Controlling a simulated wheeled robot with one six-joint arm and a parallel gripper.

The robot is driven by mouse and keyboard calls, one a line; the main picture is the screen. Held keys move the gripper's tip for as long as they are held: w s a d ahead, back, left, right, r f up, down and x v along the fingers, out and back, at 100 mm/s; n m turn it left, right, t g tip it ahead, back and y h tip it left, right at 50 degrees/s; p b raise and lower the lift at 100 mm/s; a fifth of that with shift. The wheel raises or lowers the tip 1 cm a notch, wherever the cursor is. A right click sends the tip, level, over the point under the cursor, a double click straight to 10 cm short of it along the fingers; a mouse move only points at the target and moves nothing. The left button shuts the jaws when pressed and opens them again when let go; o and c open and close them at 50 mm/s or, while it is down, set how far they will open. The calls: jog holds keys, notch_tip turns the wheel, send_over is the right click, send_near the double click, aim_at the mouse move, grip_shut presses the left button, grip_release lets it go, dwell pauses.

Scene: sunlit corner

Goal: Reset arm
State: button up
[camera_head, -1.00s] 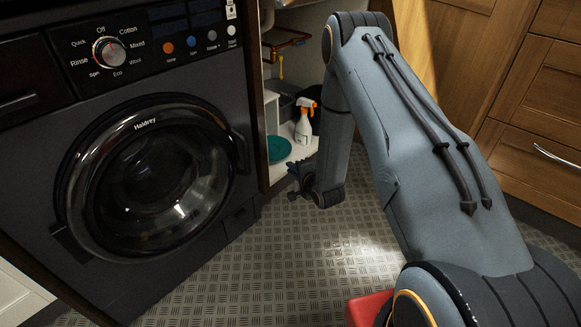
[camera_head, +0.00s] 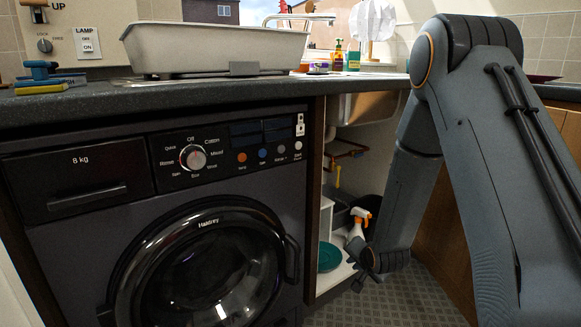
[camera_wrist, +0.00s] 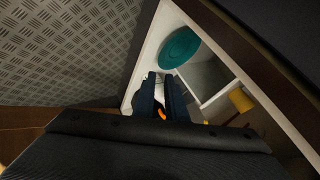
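My arm bends down on the right of the head view, in front of the open cupboard beside the washing machine. My gripper (camera_head: 356,271) hangs low at the cupboard opening, near the white and orange spray bottle (camera_head: 359,224). In the wrist view its two dark fingers (camera_wrist: 162,84) point into the cupboard with a narrow gap between them, and nothing is visibly held. A small orange part shows between the fingers; I cannot tell for sure whether it belongs to the bottle.
The dark washing machine (camera_head: 170,200) has its round door shut. A teal round item (camera_head: 329,257) lies on the cupboard floor, also in the wrist view (camera_wrist: 180,47). Above, the worktop (camera_head: 230,88) holds a grey-white basin (camera_head: 205,48). Some metal-patterned floor is clear.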

jog(key=s+r+n+g, duration=0.3)
jog(key=s+r+n, duration=0.3)
jog(key=s, duration=0.7)
jog(key=s+r+n+g, duration=0.3)
jog(key=s+r, duration=0.5)
jog(key=s, duration=0.5)
jog(key=s+a+r+n+g+y, duration=0.1)
jog(key=s+a+r+n+g, duration=0.15)
jog(key=s+a+r, duration=0.5)
jog(key=s+a+r+n+g, duration=0.15)
jog(key=s+a+n, duration=0.25)
jog(key=s+a, duration=0.75)
jog(key=d+r+m+p, duration=0.2)
jog(key=d+r+p, duration=0.4)
jog(key=r+p, duration=0.3)
jog(key=w+d+r+m+h+p, duration=0.1)
jog(key=d+r+p, duration=0.5)
jog(key=p, duration=1)
jog(key=w+d+r+m+p, duration=0.1)
jog(key=d+r+m+p, duration=0.2)
jog(key=r+p, duration=0.9)
jog(key=d+r, duration=0.1)
jog(key=d, duration=0.2)
jog(key=shift+t+h, duration=0.4)
